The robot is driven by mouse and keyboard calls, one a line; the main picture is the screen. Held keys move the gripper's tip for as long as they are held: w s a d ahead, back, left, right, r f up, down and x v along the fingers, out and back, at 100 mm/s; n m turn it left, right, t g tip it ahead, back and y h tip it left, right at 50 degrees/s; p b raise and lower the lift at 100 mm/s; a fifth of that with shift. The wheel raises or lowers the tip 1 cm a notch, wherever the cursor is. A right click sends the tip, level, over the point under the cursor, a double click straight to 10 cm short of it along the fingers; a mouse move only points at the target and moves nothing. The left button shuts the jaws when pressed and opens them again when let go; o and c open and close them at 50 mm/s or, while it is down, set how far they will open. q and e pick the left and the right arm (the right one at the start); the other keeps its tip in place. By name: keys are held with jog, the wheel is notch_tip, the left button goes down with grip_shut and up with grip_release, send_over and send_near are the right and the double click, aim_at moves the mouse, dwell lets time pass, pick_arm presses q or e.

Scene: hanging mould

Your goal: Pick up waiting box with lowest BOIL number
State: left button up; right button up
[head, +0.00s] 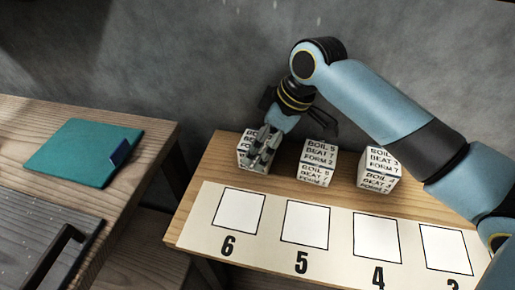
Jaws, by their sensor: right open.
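Three white boxes with black print stand in a row on a wooden table. The left box (244,158) is partly covered by my right gripper (263,146), and its print is mostly hidden. The middle box (317,163) seems to read BOIL 5, BEAT 7, FORM 2 on top. The right box (379,170) shows BOIL, BEAT 3 and FORM; its BOIL number is too small to tell. My right gripper is open, its grey fingers pointing down over the left box; whether they touch it I cannot tell. My left gripper is out of view.
A white strip (262,250) along the table's front has empty squares marked 6, 5, 4 and 3. A second wooden table (60,115) at left holds a teal board (80,150) and a grey panel (30,225) with a dark handle. A gap separates the tables; a grey wall stands behind.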

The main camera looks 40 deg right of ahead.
jog(key=x, duration=0.3)
jog(key=shift+w+f, duration=0.15)
jog(key=shift+f, duration=0.05)
jog(key=shift+c, duration=0.2)
jog(key=c, duration=1.3)
